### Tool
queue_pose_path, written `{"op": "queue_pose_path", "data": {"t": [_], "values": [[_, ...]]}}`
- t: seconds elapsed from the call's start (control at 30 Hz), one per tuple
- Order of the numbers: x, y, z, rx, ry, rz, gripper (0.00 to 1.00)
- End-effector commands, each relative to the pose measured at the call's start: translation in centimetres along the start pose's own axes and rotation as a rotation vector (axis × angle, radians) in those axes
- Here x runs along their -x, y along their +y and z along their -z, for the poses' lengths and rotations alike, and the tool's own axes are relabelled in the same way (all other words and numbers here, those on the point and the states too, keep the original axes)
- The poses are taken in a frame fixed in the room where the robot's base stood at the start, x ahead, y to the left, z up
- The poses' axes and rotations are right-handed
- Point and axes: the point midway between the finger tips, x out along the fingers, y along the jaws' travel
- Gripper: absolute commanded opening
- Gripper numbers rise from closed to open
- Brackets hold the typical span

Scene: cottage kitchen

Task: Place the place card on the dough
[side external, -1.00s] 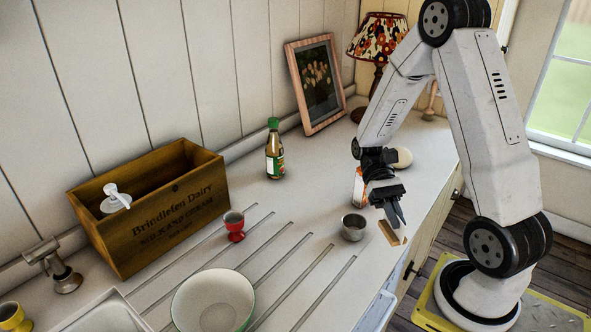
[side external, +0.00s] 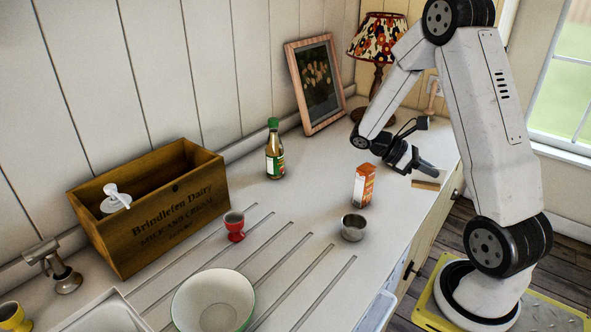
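The place card (side external: 425,184) is a small tan piece at the fingertips of my gripper (side external: 430,173), near the right edge of the counter. My gripper is tilted, its fingers pointing right, and looks shut on the card. The dough is largely or wholly hidden behind my gripper. A pale patch (side external: 402,157) shows between the dark gripper parts, and I cannot tell whether it is dough. I also cannot tell whether the card touches anything below it.
An orange-and-white carton (side external: 363,186) and a metal cup (side external: 353,228) stand left of my gripper. A sauce bottle (side external: 275,150), picture frame (side external: 317,85) and lamp (side external: 378,45) are farther back. A red egg cup (side external: 234,226), bowl (side external: 213,302) and wooden crate (side external: 150,208) stand left.

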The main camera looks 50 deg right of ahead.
Motion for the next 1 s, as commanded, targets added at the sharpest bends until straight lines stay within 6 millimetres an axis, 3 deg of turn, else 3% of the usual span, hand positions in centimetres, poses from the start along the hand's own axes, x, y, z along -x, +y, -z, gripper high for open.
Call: {"op": "queue_pose_path", "data": {"t": [0.27,0.6,0.8,1.0], "values": [[0.3,5.2,-2.4,0.111,0.0,-0.272,0.0],[2.1,11.6,-5.8,0.246,0.001,-0.603,0.0],[3.2,13.7,-7.0,0.297,0.0,-0.72,0.0],[3.5,14.2,-7.3,0.311,0.0,-0.75,0.0]]}}
